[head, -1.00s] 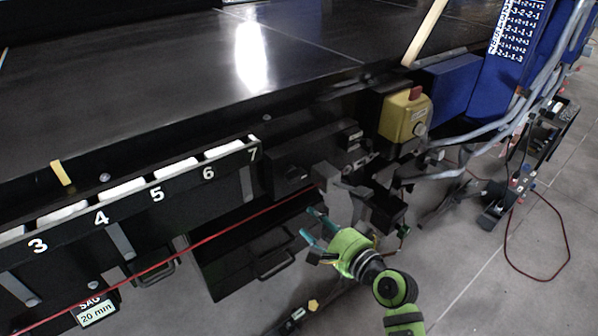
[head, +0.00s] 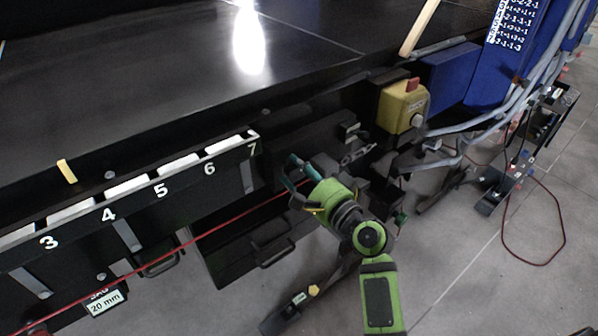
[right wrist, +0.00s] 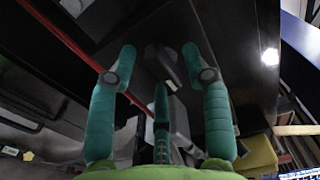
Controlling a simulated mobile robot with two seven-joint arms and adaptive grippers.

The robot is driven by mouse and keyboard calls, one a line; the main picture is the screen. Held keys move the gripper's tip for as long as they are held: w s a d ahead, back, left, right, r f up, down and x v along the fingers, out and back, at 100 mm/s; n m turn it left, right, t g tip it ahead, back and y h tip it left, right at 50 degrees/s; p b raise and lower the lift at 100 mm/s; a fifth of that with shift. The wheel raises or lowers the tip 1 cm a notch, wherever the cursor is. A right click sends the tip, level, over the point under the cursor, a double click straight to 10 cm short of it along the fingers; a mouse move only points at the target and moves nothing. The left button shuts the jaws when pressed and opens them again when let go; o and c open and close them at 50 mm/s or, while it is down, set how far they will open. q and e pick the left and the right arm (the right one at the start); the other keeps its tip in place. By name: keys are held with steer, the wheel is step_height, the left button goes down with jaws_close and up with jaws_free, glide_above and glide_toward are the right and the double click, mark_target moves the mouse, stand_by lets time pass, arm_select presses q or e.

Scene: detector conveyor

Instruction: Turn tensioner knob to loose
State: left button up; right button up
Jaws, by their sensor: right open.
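A small dark knob (right wrist: 163,62) on a black housing shows between the fingertips in the right wrist view. I take it for the tensioner knob. Its pointer direction is too dark to read. In the head view the fingers cover it, on the front of the black housing (head: 312,133) right of slot 7. My right gripper (head: 294,170) reaches up to that housing from below right. In the right wrist view its teal fingers (right wrist: 157,57) are spread on both sides of the knob, with a gap to each side. I cannot tell if they touch the housing. My left gripper is not in view.
A numbered rail (head: 165,187) with white pieces runs left of the housing. A red cord (head: 200,238) stretches below it. A yellow box (head: 398,112) with a red button sits to the right, beside a blue box (head: 450,75). A black drawer (head: 235,258) with a handle hangs below.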

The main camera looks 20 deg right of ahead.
jaws_close()
